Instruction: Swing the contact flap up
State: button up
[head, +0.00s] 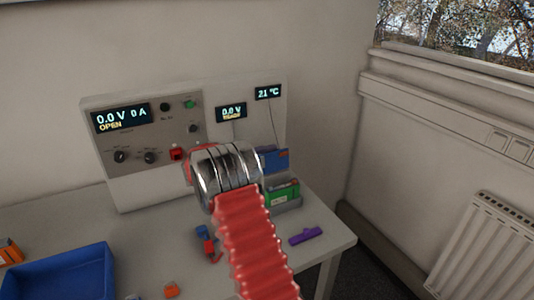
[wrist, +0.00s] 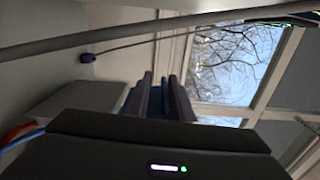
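The contact flap cannot be made out for certain. A blue part (head: 273,159) stands behind the green-fronted block (head: 283,193) at the right of the bench, partly hidden by my arm. In the wrist view, my gripper (wrist: 161,78) shows two dark upright fingers with a gap between their tips. A blue surface (wrist: 155,103) shows between them; I cannot tell whether they touch it. In the head view, my red and metal arm hides the gripper.
The cycler panel (head: 184,128) stands behind the bench, with displays, knobs and a red button. A blue bin (head: 62,274) is at front left. A purple piece (head: 306,236), a red and blue piece (head: 207,241) and an orange piece (head: 171,290) lie on the bench. A cable (wrist: 150,43) crosses the wrist view.

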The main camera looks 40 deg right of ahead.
jog(key=shift+o, duration=0.9)
jog(key=shift+r, duration=0.1)
jog(key=shift+r, duration=0.15)
jog(key=shift+r, duration=0.65)
jog(key=shift+o, duration=1.1)
notch_tip(320, 180, up, 4)
jog(key=shift+r, duration=0.1)
jog(key=o, duration=1.2)
notch_tip(320, 180, up, 3)
jog(key=shift+w+r, duration=0.1)
jog(key=shift+r, duration=0.35)
jog(key=c, duration=0.9)
jog(key=shift+r, duration=0.25)
jog(key=c, duration=0.5)
jog(key=shift+f, duration=0.1)
